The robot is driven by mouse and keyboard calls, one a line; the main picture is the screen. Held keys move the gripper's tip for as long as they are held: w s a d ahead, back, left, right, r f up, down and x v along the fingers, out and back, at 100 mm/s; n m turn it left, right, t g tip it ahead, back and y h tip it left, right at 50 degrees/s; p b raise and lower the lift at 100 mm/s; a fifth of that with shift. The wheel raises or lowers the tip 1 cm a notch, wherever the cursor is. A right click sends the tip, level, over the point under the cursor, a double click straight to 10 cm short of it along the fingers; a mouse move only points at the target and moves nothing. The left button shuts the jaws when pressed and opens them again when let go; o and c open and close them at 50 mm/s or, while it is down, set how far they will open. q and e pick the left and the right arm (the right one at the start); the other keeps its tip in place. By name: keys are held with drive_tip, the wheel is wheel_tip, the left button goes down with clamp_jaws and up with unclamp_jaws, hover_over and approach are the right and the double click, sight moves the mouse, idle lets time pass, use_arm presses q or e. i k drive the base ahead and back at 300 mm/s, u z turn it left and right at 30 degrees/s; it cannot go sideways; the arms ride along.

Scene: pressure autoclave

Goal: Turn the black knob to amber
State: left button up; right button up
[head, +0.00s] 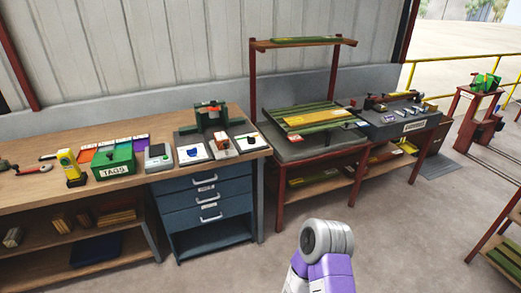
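I cannot make out the black knob or any amber mark in the head view. Nothing there is clearly the pressure autoclave. A grey and purple link of one of my arms rises at the bottom, right of centre; its gripper does not show. My other gripper is not in view either.
A wooden bench (30,192) at left holds a green TAGS box (113,162), a yellow tool (71,167) and small devices. Blue drawers (206,200) stand below. A red-framed rack (302,146), a grey bench (398,124) and a red stand (478,122) are farther right. The floor (400,220) in front is clear.

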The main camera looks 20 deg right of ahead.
sight(252, 140)
drive_tip(key=u, duration=0.45)
drive_tip(key=k, duration=0.25)
drive_tip(key=z, duration=1.6)
drive_tip(key=i, duration=1)
drive_tip(key=u, duration=0.5)
drive_tip(key=i, duration=0.85)
drive_tip(key=u, duration=0.9)
